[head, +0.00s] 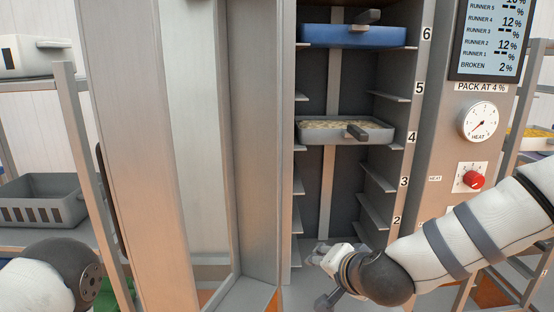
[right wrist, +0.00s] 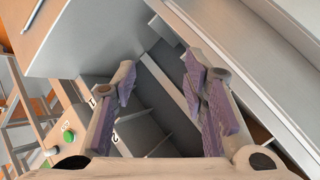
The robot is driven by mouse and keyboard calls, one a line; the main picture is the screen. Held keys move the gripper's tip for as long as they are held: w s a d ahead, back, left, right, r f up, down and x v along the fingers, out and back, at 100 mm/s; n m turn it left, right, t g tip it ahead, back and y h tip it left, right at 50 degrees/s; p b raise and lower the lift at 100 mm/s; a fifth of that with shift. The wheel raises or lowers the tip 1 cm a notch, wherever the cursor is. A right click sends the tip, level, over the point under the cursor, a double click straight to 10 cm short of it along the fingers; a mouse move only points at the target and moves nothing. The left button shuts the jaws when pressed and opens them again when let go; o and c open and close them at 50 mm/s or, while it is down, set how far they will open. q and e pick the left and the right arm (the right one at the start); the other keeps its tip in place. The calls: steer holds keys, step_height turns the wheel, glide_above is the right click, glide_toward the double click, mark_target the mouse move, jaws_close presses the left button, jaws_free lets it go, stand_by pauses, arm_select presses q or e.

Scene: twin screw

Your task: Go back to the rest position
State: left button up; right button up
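My right gripper (right wrist: 160,100) is open and empty in the right wrist view, its two purple-padded fingers apart. In the head view my right arm comes in from the right and the right gripper (head: 325,262) is at the lower front of the cabinet (head: 328,190), near the lowest runners. Its fingers are small and partly hidden there. My left arm shows only as a rounded link at the lower left of the head view. The left gripper is out of view.
The cabinet has a blue tray (head: 352,36) at runner 6 and a grey tray (head: 345,130) of pale pieces at runner 4. An open door (head: 180,150) stands left. The heat dial (head: 479,121), red knob (head: 473,180) and screen (head: 489,40) are right. A grey crate (head: 42,203) sits on a left shelf.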

steer(key=s+d+f+n+g, duration=0.1)
steer(key=s+f+n+g, duration=0.15)
steer(key=s+f, duration=0.7)
steer(key=s+d+f+n+g, duration=0.2)
steer(key=s+f+g, duration=0.1)
steer(key=s+f, duration=0.65)
steer(key=s+d+f+n+g+h, duration=0.1)
steer(key=s+d+f+g, duration=0.1)
steer(key=s, duration=1.1)
steer(key=s+d+f+n+g+h, duration=0.1)
steer(key=s+d+g, duration=0.4)
steer(key=s, duration=0.8)
steer(key=shift+s+d+f+n, duration=0.4)
steer(key=shift+d+n, duration=0.15)
steer(key=shift+d, duration=0.4)
